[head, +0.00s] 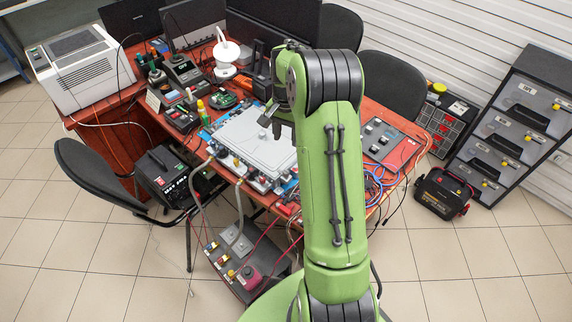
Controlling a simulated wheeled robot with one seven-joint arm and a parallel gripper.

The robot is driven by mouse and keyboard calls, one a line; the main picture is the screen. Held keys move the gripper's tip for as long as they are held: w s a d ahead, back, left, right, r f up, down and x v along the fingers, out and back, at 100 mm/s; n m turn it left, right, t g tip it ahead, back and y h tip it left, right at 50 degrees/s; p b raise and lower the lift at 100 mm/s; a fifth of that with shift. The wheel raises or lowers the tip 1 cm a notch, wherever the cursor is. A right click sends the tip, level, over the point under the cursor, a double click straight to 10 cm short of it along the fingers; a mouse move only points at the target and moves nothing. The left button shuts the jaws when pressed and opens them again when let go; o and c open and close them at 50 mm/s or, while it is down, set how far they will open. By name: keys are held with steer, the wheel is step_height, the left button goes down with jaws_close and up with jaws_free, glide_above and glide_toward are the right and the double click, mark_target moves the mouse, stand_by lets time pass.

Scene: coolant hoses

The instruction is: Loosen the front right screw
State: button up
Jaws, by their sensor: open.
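My gripper (271,121) is dark and hangs above the right part of a flat light-grey plate (246,140) on the red-brown table. It is open, and I see nothing between its fingers. My green arm rises in front of the table and hides the plate's right end. The front right screw cannot be made out: that corner is partly behind my arm, and details there are too small. Hoses (240,203) run from the plate's front edge down to a grey unit (240,262) on the floor side.
A white printer (82,68) stands at the table's back left. Tools and electronics crowd the left side of the table. A switch panel (380,139) and blue cables (378,186) lie right of my arm. Black chairs surround the table.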

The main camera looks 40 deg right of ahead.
mark_target(286, 171)
step_height(286, 171, down, 16)
steer(key=shift+a+r+b, duration=0.1)
steer(key=shift+r+b, duration=0.15)
steer(key=shift+b, duration=0.85)
steer(key=shift+c, duration=0.2)
jaws_close()
